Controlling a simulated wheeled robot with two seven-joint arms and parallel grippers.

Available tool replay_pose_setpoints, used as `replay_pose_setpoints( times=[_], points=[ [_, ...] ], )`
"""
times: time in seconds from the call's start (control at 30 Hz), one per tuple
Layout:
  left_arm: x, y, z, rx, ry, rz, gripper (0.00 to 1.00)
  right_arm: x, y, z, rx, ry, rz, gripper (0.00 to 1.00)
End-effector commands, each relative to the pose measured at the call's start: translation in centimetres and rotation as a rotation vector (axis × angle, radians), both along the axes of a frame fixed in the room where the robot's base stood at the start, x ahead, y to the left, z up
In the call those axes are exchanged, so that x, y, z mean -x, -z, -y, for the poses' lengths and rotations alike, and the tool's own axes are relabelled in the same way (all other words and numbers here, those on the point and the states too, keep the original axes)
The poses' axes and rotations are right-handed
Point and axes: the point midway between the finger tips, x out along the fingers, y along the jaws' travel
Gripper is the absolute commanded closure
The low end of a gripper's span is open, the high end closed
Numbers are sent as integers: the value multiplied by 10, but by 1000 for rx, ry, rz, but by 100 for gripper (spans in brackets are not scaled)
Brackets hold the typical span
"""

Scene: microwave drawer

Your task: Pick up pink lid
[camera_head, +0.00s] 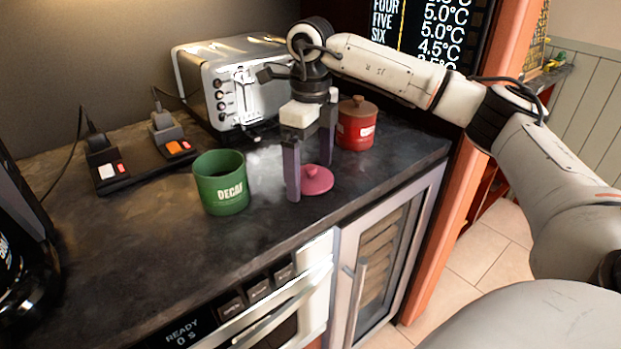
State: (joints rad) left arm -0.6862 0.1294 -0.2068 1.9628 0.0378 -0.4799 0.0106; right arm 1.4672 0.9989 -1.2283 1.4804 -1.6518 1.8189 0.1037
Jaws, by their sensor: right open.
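The pink lid (316,180) lies flat on the dark counter (262,232), knob up, near the middle of the view. My right gripper (310,182) points down over it with its two fingers apart. One finger is on the lid's left, nearer side and the other is behind its right side. The lid shows between the fingers; I cannot tell whether either finger touches it. My left gripper is not in view.
A green open canister (221,184) marked DECAF stands left of the lid. A red canister with a brown lid (356,124) stands behind right. A silver toaster (225,85) and a black switch box (140,160) are farther back. The counter's front edge is close to the lid.

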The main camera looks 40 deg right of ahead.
Motion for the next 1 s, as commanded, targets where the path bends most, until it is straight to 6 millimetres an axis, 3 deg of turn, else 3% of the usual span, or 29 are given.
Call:
replay_pose_setpoints(
  times=[0.1, 0.3, 0.37, 0.67, 1.0],
  points=[
    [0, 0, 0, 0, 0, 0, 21, 0, 0, 0, 0, 0, 0, 10],
    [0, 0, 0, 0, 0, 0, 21, 0, -1, 0, 0, 0, 0, 44],
    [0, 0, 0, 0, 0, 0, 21, 0, -1, 0, 0, -1, 0, 51],
    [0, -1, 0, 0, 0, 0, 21, -1, -9, 0, 0, -1, 2, 51],
    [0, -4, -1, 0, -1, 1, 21, -1, -74, -1, -1, -1, 5, 51]
  ],
)
